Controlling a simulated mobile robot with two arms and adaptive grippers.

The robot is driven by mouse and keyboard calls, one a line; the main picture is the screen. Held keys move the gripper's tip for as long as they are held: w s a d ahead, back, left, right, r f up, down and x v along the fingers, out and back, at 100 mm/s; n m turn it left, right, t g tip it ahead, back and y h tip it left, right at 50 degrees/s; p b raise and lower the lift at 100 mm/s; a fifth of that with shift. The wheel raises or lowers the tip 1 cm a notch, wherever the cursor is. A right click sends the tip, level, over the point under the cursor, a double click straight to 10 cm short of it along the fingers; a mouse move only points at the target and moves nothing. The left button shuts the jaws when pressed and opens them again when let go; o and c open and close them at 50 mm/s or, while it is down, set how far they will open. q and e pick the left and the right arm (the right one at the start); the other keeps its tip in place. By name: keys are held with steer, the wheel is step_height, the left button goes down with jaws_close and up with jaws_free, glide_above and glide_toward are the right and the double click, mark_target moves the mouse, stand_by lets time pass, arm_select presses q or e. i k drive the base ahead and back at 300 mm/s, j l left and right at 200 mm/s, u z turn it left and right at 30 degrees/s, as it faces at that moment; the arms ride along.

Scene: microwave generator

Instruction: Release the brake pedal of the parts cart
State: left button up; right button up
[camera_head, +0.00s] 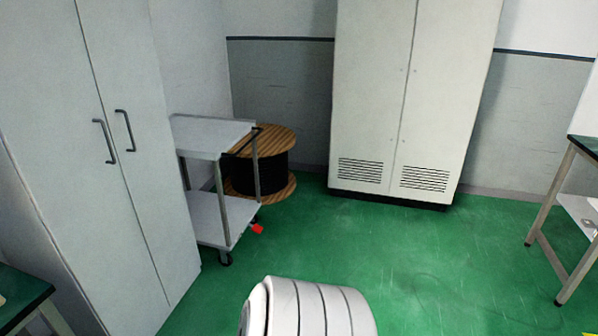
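The parts cart (222,218) is a grey two-shelf trolley on casters, standing against the wall just past the tall cabinet at the left. A small red brake pedal (257,229) shows low at the cart's right side, by a caster near the floor. At this size I cannot tell whether it is pressed or raised. A white rounded part of my own body shows at the bottom middle, well short of the cart. Neither of my grippers is in view.
A tall grey cabinet (70,130) with two handles stands left, partly hiding the cart. A cable spool (275,140) stands behind the cart. A white vented cabinet (400,100) is at the back. A table (585,146) stands right. The green floor (400,260) between is clear.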

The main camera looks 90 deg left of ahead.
mark_target(257, 229)
steer(key=u, duration=1.85)
steer(key=i+u, duration=0.15)
steer(key=u, duration=0.35)
steer(key=i+u, duration=0.15)
steer(key=u, duration=0.35)
steer(key=i+l+u, duration=0.1)
steer(key=u, duration=0.4)
steer(key=i+l, duration=0.05)
